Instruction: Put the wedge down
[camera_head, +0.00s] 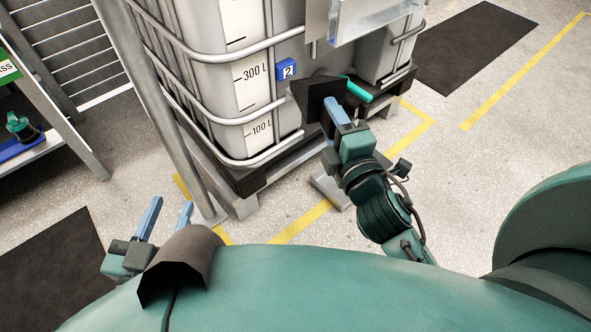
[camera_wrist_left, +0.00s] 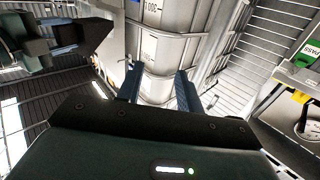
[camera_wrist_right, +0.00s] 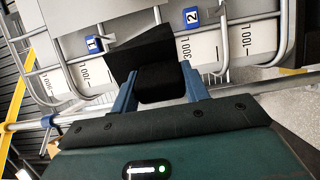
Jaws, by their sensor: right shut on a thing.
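The wedge is a dark, near-black block (camera_head: 313,93). It is held off the floor by my right gripper (camera_head: 333,108), in front of the large white tank. In the right wrist view, the wedge (camera_wrist_right: 146,52) sits between the two blue fingers of the right gripper (camera_wrist_right: 160,82), with its broad angled face beyond the fingertips. My left gripper (camera_head: 172,204) is at the lower left of the head view, fingers apart and empty. In the left wrist view, the open left gripper (camera_wrist_left: 159,78) also has nothing between its fingers.
The caged white tank (camera_head: 238,75) with a blue "2" tag (camera_head: 287,70) stands on a dark pallet (camera_head: 262,172). A grey post (camera_head: 166,105) rises left of it. A turquoise bar (camera_head: 358,91) lies right of the wedge. Yellow lines (camera_head: 301,221) mark the open floor.

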